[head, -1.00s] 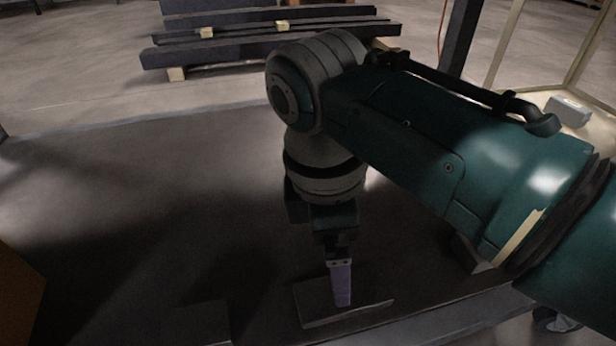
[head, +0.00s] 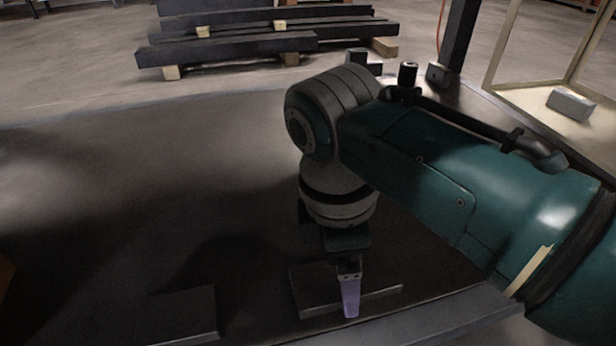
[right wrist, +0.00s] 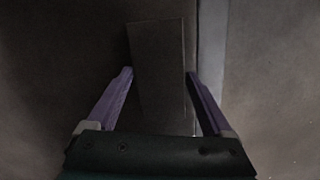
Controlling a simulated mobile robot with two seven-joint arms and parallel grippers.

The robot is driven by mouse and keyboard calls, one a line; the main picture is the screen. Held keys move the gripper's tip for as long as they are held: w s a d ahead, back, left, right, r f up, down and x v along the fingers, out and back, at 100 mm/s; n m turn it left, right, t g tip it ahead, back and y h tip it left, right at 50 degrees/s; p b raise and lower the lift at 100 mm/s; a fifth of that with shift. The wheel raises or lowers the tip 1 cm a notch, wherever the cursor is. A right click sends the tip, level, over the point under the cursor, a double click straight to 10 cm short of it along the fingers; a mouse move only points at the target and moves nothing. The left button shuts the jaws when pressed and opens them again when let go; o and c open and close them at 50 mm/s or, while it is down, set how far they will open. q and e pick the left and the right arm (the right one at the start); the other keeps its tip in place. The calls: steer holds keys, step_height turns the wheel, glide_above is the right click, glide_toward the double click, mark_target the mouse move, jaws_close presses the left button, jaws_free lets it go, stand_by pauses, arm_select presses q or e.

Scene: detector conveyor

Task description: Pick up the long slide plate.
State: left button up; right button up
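A long dark grey plate, which looks like the long slide plate (head: 318,292), lies flat on the dark table beneath my right gripper (head: 349,310) in the head view. The gripper points down, and its purple finger hides part of the plate's near edge. In the right wrist view, the plate (right wrist: 158,70) runs lengthwise between the two spread purple fingers of the right gripper (right wrist: 159,76). One finger is close to each long side; I cannot tell whether they touch. My left gripper is not in view.
Another dark plate (head: 185,314) lies on the table to the left. A raised grey rail (head: 440,315) runs along the table's near edge. A small grey block (head: 570,104) sits in a cream-framed enclosure at right. The table's middle left is clear.

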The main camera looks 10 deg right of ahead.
jaws_close()
stand_by(0.5)
steer(key=shift+r, duration=0.1)
